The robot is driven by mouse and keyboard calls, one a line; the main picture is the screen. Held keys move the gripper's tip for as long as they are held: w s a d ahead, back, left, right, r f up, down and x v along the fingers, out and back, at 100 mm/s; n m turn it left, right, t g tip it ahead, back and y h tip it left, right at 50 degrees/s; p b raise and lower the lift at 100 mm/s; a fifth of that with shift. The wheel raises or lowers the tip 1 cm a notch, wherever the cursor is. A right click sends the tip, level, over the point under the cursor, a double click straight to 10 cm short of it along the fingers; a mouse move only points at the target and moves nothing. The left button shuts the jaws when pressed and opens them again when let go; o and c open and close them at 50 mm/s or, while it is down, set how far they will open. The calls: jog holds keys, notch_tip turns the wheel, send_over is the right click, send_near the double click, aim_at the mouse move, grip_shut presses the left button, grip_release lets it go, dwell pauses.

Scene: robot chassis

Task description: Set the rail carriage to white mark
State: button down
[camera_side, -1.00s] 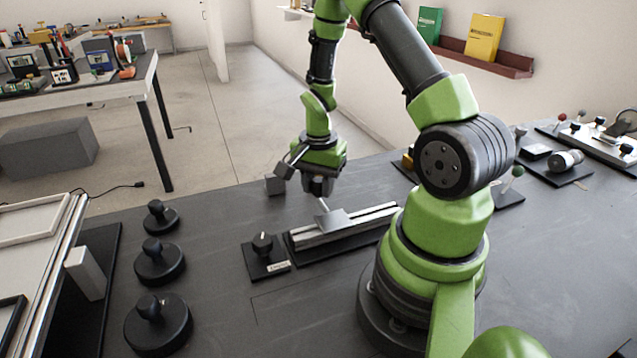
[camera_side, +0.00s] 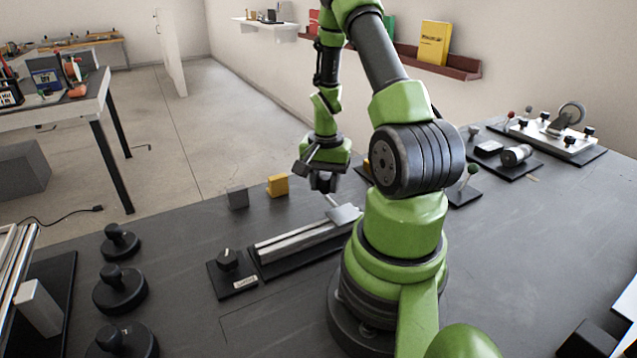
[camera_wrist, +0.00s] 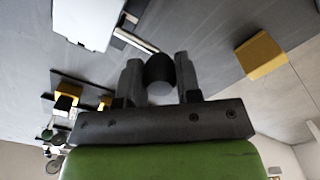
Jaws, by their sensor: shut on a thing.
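The rail (camera_side: 300,240) is a pale metal bar on a black base, and my arm hides its right end in the side view. The rail carriage (camera_side: 345,213) is a light grey plate on the rail, with a thin lever (camera_side: 332,201) leaning up from it. It also shows in the wrist view (camera_wrist: 88,22). My gripper (camera_side: 323,184) is above and slightly left of the carriage. In the wrist view its fingers (camera_wrist: 159,78) are shut on the dark round knob (camera_wrist: 159,68) at the lever's end. I cannot make out a white mark on the rail.
A black dial block (camera_side: 229,262) with a white label sits left of the rail. A grey block (camera_side: 237,196) and a yellow block (camera_side: 278,185) stand behind it. Several black knobbed weights (camera_side: 120,288) are at the left. Free bench lies in front of the rail.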

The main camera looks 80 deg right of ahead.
jog(key=shift+w, duration=0.1)
jog(key=c, duration=0.8)
grip_release()
jog(key=shift+r, duration=0.1)
notch_tip(320, 180, up, 10)
jog(key=shift+f, duration=0.1)
